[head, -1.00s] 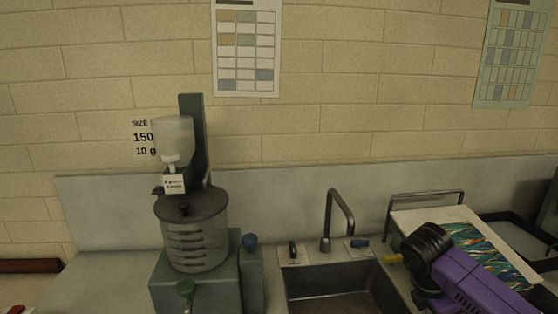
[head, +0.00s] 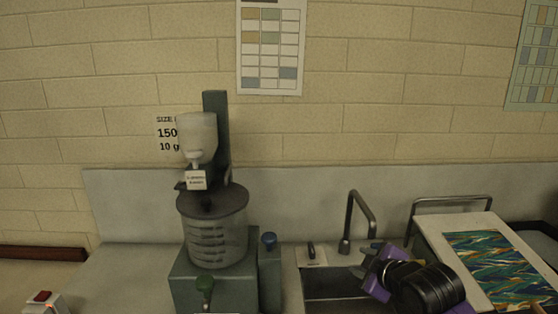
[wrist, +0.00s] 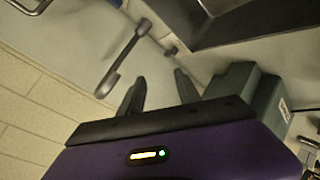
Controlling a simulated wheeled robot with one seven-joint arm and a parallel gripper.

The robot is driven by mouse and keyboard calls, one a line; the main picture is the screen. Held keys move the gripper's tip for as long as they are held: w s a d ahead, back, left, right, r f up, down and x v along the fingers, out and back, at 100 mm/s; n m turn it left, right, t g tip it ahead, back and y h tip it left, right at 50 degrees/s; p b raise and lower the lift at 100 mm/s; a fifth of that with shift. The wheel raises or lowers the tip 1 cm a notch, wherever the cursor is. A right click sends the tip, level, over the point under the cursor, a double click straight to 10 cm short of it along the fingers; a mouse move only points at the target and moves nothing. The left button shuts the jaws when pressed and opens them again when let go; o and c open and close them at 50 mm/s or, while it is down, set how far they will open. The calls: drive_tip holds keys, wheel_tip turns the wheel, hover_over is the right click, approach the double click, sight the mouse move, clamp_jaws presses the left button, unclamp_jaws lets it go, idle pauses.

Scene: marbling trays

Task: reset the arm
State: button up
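My purple arm with its black joint is at the lower right of the head view, in front of the sink (head: 325,285). My gripper (wrist: 160,76) shows in the wrist view as two dark fingers standing apart, with nothing between them. In the head view its purple body is over the right part of the sink, and its fingers are small and hard to make out there. The fingers touch nothing that I can see.
A grey faucet (head: 350,215) stands behind the sink. A dispenser with a ribbed clear container (head: 215,240) stands left of it on a grey-green base. A white board with a marbled sheet (head: 495,270) lies at right. The counter at left (head: 130,275) is clear.

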drive_tip(key=s+a+r+m+t+y, duration=0.2)
drive_tip(key=s+a+r+m+t, duration=0.15)
drive_tip(key=a, duration=0.35)
drive_tip(key=s+m+t+h, duration=0.2)
drive_tip(key=s+m+t, duration=0.2)
drive_tip(key=s+m, duration=0.4)
drive_tip(key=s+d+f+g, duration=0.1)
drive_tip(key=s+d+f, duration=0.1)
drive_tip(key=s, duration=1.2)
drive_tip(key=s+d+f+g+h+b, duration=0.1)
drive_tip(key=s+f, duration=0.3)
drive_tip(key=s, duration=1)
drive_tip(key=s+d+f+g+h+b, duration=0.1)
drive_tip(key=s+d+f+g, duration=0.1)
drive_tip(key=s, duration=1.2)
wheel_tip(320, 180, down, 2)
drive_tip(key=shift+s+d+f+m, duration=0.1)
drive_tip(key=shift+s+d+m, duration=0.25)
drive_tip(key=shift+d, duration=0.25)
